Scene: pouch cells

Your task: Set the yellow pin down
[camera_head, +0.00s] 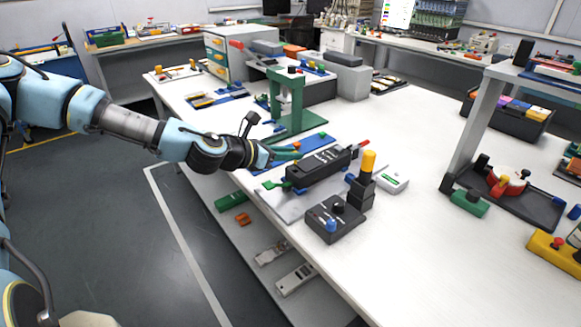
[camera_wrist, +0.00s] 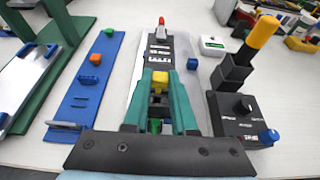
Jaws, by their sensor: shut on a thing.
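My gripper (camera_wrist: 160,80) has two green fingers that are shut on a small yellow pin (camera_wrist: 160,76) in the wrist view. The pin is seen from above, in front of a long black block (camera_wrist: 160,52) with white labels. I cannot tell whether its lower end touches the block. In the head view my gripper (camera_head: 297,153) is over the left end of the black block (camera_head: 322,166), and the pin cannot be made out there. The block lies on a pale plate (camera_head: 292,207) on the white bench.
A thick yellow cylinder (camera_head: 368,161) stands in a black stepped holder beside a black control box (camera_head: 335,220). A blue strip (camera_wrist: 78,103) with small blocks lies left of the gripper. A green press stand (camera_head: 287,95) is behind. The bench's right front (camera_head: 430,255) is clear.

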